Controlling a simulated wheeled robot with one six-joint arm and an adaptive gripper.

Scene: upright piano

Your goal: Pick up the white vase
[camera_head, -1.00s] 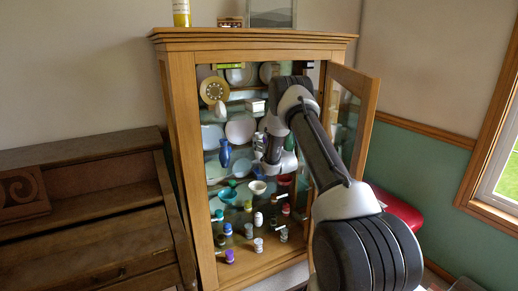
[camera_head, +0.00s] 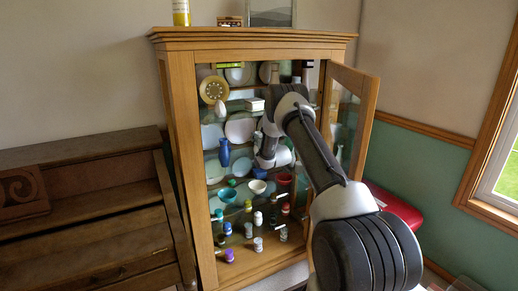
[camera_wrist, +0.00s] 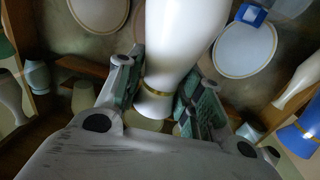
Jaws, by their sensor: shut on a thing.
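The white vase (camera_wrist: 180,45) fills the top middle of the wrist view, with a narrow gold band near its foot. My gripper (camera_wrist: 160,88) has one finger on each side of its lower part and is shut on it. The foot of the vase shows between the fingers, and its top runs out of the picture. In the head view my arm reaches into the open display cabinet (camera_head: 176,150). My fingers and the vase cannot be clearly made out there.
A blue vase (camera_head: 224,152) stands left of my wrist, with plates (camera_head: 241,129) behind it. Bowls (camera_head: 257,186) and several small bottles (camera_head: 258,244) are on lower shelves. The cabinet's glass door (camera_head: 350,120) stands open on the right. A blue object (camera_wrist: 304,133) is at right in the wrist view.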

